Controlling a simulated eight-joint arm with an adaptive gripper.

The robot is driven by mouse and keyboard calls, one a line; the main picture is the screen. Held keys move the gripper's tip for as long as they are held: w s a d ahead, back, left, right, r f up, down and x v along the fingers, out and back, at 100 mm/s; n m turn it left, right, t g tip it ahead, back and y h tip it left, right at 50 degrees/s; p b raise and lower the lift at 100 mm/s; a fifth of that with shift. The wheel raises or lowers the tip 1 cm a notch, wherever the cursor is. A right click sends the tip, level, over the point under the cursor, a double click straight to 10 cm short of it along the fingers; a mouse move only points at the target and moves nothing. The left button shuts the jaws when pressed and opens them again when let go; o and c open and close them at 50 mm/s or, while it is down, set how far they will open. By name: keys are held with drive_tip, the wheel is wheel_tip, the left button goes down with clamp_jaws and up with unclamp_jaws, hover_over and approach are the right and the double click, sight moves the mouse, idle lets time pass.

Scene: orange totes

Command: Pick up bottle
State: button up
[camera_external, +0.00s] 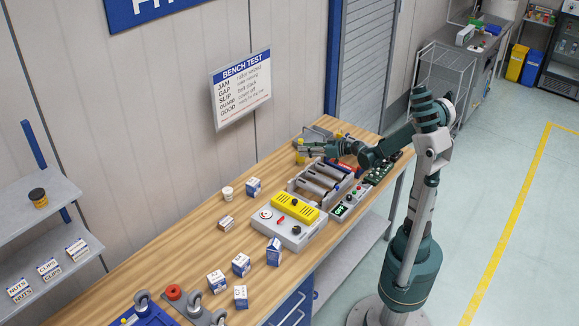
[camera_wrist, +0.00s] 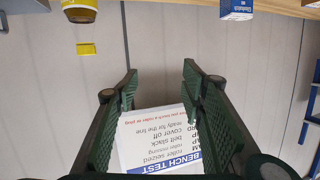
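A yellow and amber rounded container (camera_wrist: 80,10), which looks like the bottle, is cut off by the top edge of the wrist view. It lies outside the space between my fingers, toward the upper left. My gripper (camera_wrist: 160,85) is open, with its two dark green fingers wide apart and nothing between them. In the external view my gripper (camera_external: 306,149) is low over the far end of the bench. A small yellow thing (camera_external: 300,157) shows right at its fingertips there, partly hidden by the fingers; whether they touch cannot be told.
The wooden bench (camera_external: 190,235) holds a roller unit (camera_external: 320,183), a grey box with a yellow cover (camera_external: 295,207) and several blue and white cartons (camera_external: 241,264). A grey tray (camera_external: 318,133) is behind my gripper. The wall sign (camera_external: 242,88) hangs above the bench.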

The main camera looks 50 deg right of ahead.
sight(301, 142)
drive_tip(key=w+d+f+m+t+h+p, duration=0.1)
drive_tip(key=w+d+t, duration=0.1)
drive_tip(key=d, duration=0.4)
drive_tip(key=w+d+f+t+h, duration=0.1)
drive_tip(key=w+d, duration=0.1)
drive_tip(key=d, duration=0.4)
drive_tip(key=shift+s+a+f, duration=0.1)
drive_tip(key=shift+s+f, duration=0.05)
drive_tip(key=shift+f, duration=1.15)
drive_tip(key=shift+s+a+f, duration=0.1)
drive_tip(key=shift+f, duration=1.15)
drive_tip(key=shift+w+a, duration=0.2)
drive_tip(key=shift+w, duration=1.1)
drive_tip(key=shift+w+a+b, duration=0.2)
drive_tip(key=shift+w+b, duration=0.15)
drive_tip(key=shift+w, duration=0.95)
drive_tip(key=shift+w+a+b, duration=0.15)
drive_tip(key=shift+w+b, duration=0.15)
drive_tip(key=shift+w, duration=0.95)
clamp_jaws()
